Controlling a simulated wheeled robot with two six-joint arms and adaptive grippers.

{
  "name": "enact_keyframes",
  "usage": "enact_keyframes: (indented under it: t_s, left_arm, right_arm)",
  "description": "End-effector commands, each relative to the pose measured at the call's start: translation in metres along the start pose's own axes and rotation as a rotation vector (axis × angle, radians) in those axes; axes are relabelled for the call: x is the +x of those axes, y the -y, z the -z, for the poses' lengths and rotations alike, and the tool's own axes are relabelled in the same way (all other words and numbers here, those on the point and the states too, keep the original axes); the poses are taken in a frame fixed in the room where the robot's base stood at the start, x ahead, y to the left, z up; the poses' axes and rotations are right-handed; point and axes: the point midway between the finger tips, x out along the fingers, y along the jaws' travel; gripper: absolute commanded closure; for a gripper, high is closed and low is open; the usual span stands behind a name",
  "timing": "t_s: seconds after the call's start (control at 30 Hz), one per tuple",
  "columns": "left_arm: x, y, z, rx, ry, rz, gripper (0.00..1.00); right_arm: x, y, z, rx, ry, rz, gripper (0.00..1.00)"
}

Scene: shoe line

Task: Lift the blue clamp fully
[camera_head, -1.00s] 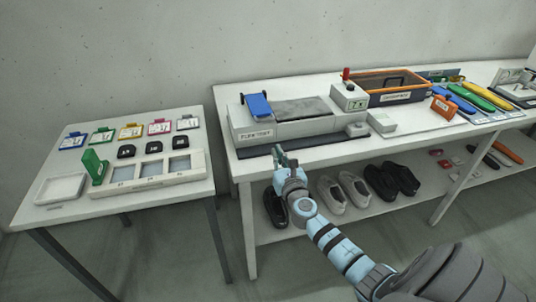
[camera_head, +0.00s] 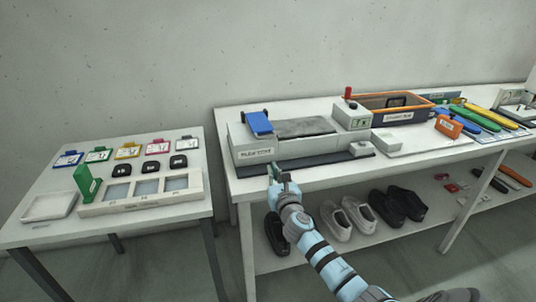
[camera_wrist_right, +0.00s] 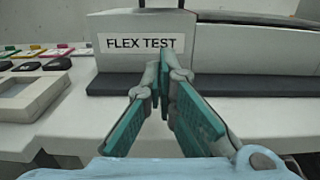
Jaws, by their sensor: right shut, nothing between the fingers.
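The blue clamp (camera_head: 258,124) is a blue plate on top of the left end of the grey machine (camera_head: 254,147), tilted in the head view. My right gripper (camera_head: 273,170) is in front of the machine's left end, at the table's front edge, below the clamp and apart from it. In the right wrist view my right gripper (camera_wrist_right: 162,90) is shut and empty, its teal fingers meeting in front of the "FLEX TEST" label (camera_wrist_right: 142,43). My left gripper is in neither view.
A dark mat (camera_head: 310,160) lies along the machine's front. A side table (camera_head: 140,215) with coloured tags is at left. Shoes (camera_head: 335,220) sit on the lower shelf.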

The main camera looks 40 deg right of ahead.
Motion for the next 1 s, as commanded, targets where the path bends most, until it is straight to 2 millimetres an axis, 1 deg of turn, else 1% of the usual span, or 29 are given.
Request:
enact_keyframes:
  t_s: [0.03, 0.2, 0.23, 0.3, 0.43, 0.53, 0.87, 1.0]
  left_arm:
    - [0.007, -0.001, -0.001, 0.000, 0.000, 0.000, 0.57]
    - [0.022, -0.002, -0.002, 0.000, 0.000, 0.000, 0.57]
    - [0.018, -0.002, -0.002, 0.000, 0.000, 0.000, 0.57]
    - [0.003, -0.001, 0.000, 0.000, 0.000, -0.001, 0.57]
    - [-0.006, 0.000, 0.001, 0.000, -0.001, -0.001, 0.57]
    - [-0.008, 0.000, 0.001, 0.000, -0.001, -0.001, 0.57]
    - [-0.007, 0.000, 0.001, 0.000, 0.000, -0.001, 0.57]
    - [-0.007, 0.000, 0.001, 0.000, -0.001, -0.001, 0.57]
  right_arm:
    - [0.011, 0.000, 0.003, 0.002, 0.002, 0.002, 1.00]
    - [0.048, 0.000, 0.004, 0.001, 0.002, 0.002, 1.00]
    - [0.051, 0.000, -0.002, 0.001, 0.001, 0.001, 1.00]
    - [0.053, 0.000, -0.021, 0.001, 0.001, 0.000, 1.00]
    - [0.057, 0.000, -0.035, -0.001, 0.001, 0.000, 1.00]
    - [0.058, 0.000, -0.039, 0.000, 0.000, 0.000, 1.00]
    - [0.058, 0.000, -0.038, -0.001, 0.000, 0.000, 1.00]
    - [0.060, 0.004, -0.041, -0.001, 0.001, 0.006, 1.00]
